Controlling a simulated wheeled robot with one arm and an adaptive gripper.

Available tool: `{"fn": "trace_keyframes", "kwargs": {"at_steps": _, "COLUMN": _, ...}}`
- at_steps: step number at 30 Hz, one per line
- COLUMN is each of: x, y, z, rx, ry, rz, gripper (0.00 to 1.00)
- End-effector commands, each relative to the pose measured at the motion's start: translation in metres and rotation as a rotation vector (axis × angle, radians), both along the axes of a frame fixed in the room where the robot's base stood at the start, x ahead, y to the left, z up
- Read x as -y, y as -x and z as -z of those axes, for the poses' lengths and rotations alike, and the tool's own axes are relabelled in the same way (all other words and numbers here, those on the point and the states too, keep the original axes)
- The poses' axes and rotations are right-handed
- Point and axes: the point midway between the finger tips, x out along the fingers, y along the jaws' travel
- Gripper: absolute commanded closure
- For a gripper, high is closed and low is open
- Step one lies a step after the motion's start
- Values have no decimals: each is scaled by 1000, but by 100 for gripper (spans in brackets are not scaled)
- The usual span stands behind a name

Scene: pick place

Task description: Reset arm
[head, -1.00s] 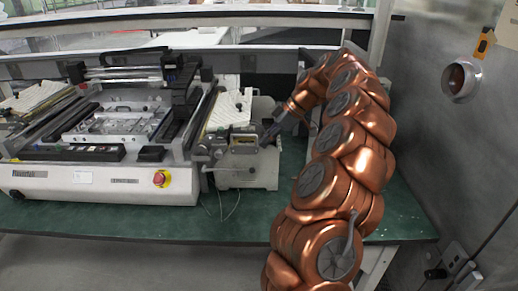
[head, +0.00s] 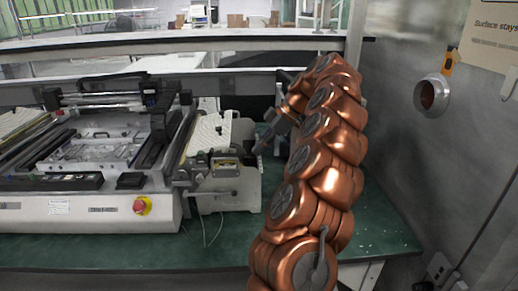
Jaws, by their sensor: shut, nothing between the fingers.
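My copper-coloured arm rises on the right of the middle in the head view and curves over at the top towards the left. My gripper (head: 263,143) is at its end, a dark, small shape beside the right side of the grey-white bench machine. It is shut and holds nothing. Its fingertips are small, and I cannot tell whether they touch the machine.
A large white machine (head: 90,213) with a red button (head: 141,205) stands on the green bench (head: 110,248). A smaller grey-white unit (head: 235,190) stands to its right, near my gripper. A metal wall (head: 410,150) with a round fitting (head: 432,95) closes the right side.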

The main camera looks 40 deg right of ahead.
Motion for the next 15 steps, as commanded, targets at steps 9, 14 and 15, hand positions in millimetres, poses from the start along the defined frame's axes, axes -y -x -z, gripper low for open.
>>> {"fn": "trace_keyframes", "kwargs": {"at_steps": 9, "x": 0, "y": 0, "z": 0, "rx": 0, "ry": 0, "rz": 0, "gripper": 100}}
{"fn": "trace_keyframes", "kwargs": {"at_steps": 14, "x": -9, "y": -1, "z": -3, "rx": -8, "ry": -5, "rz": -4, "gripper": 100}}
{"fn": "trace_keyframes", "kwargs": {"at_steps": 15, "x": -15, "y": -2, "z": -6, "rx": -14, "ry": -8, "rz": -6, "gripper": 100}}
